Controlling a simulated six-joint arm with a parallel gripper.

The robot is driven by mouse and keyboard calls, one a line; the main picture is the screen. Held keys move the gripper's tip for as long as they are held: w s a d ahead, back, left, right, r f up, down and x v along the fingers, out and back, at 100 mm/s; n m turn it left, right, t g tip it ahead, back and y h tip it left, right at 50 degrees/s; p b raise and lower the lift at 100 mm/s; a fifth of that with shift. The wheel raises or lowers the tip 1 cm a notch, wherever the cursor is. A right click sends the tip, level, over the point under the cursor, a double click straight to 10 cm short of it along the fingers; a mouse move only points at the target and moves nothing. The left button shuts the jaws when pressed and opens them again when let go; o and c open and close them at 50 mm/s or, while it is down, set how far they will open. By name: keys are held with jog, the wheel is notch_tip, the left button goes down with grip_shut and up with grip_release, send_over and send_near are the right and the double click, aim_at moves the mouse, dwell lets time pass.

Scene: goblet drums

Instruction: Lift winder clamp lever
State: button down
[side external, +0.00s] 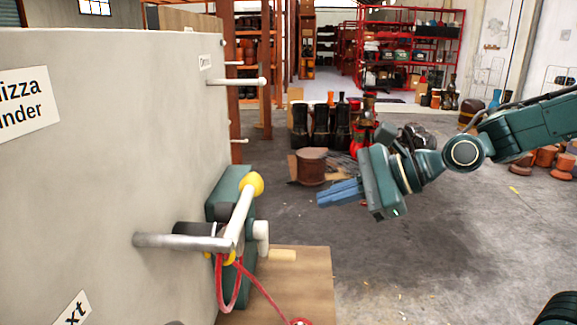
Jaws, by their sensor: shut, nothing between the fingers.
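The winder (215,207) is a green and black unit mounted low on the grey panel. A pale lever (240,217) with a yellow knob (253,183) at its upper end stands on it, tilted slightly to the right. A metal rod (165,241) sticks out to the left in front of the winder. A red cord (234,285) hangs in a loop below the lever. My gripper (320,199) has blue fingers, is shut and empty, and points left toward the winder. It is in the air to the right of the yellow knob, clearly apart from it.
The grey panel (110,130) fills the left side, with pale pegs (236,82) on its right edge. A wooden board (305,290) lies below the winder. Drums (313,165) and red shelves (410,50) stand far behind. The space between gripper and lever looks clear.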

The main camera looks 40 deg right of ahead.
jog(key=shift+w+a+r+m+t, duration=0.15)
jog(key=shift+w+m, duration=0.1)
jog(key=shift+m, duration=0.2)
jog(key=shift+w+a+r+m+t, duration=0.1)
jog(key=shift+w+m+t, duration=0.1)
jog(key=shift+m, duration=0.25)
jog(key=shift+w+f+y, duration=0.1)
jog(key=shift+f+y, duration=0.05)
jog(key=shift+y, duration=0.15)
jog(key=w+a, duration=0.6)
jog(key=shift+w+a+f, duration=0.15)
jog(key=shift+w+a, duration=0.05)
jog(key=shift+w, duration=0.1)
dwell(0.5)
dwell(0.4)
